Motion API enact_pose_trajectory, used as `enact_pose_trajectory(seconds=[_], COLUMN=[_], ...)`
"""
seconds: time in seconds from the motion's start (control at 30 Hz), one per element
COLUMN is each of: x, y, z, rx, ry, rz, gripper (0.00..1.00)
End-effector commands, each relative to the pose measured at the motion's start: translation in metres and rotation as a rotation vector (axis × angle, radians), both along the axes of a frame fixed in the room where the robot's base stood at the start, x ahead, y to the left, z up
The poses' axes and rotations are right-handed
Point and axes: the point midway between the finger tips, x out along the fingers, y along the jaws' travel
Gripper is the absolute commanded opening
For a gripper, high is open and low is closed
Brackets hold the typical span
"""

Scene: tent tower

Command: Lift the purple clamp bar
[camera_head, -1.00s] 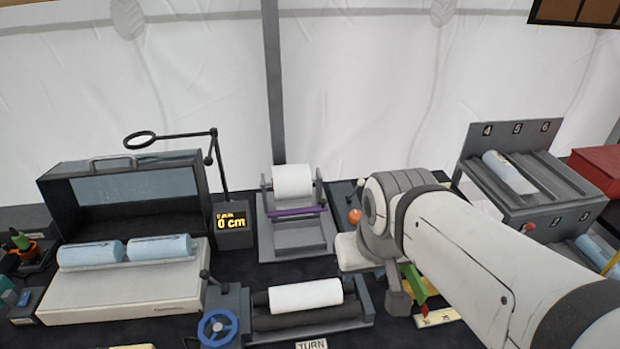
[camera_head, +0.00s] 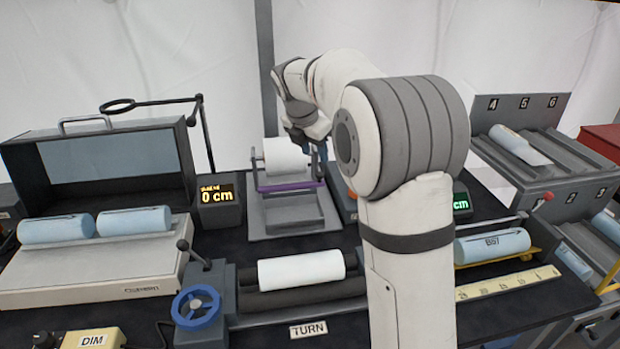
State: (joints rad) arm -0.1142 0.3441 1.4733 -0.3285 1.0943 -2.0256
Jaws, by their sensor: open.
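The purple clamp bar (camera_head: 285,187) lies low across the front of a grey stand, below a white roll (camera_head: 284,157) held between the stand's side posts. My gripper (camera_head: 318,160) is open at the right end of the stand, just above or beside the bar's right end. The dark fingers are small and partly hidden by my wrist, so I cannot tell whether they touch the bar.
In front of the stand, a white roll (camera_head: 301,270) lies on dark rollers with a blue handwheel (camera_head: 196,307). A display (camera_head: 217,204) reads 0 cm. Blue rolls lie on a light box (camera_head: 95,276) at left. A numbered rack (camera_head: 540,185) stands at right.

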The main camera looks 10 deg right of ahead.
Motion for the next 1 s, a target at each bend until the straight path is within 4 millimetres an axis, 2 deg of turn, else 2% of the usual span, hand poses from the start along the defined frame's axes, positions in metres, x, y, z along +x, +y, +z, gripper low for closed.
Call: enact_pose_trajectory(seconds=[0.03,0.17,0.6,0.77,1.0], x=[0.007,0.016,0.032,0.035,0.035], y=[0.001,0.001,-0.017,-0.019,-0.020], z=[-0.008,-0.016,-0.073,-0.081,-0.082], rx=[-0.017,-0.041,-0.041,-0.040,-0.040], ry=[0.010,0.026,0.028,0.026,0.025], rz=[0.039,0.092,0.091,0.091,0.090], gripper=[0.42,0.42,0.42,0.42,0.42])
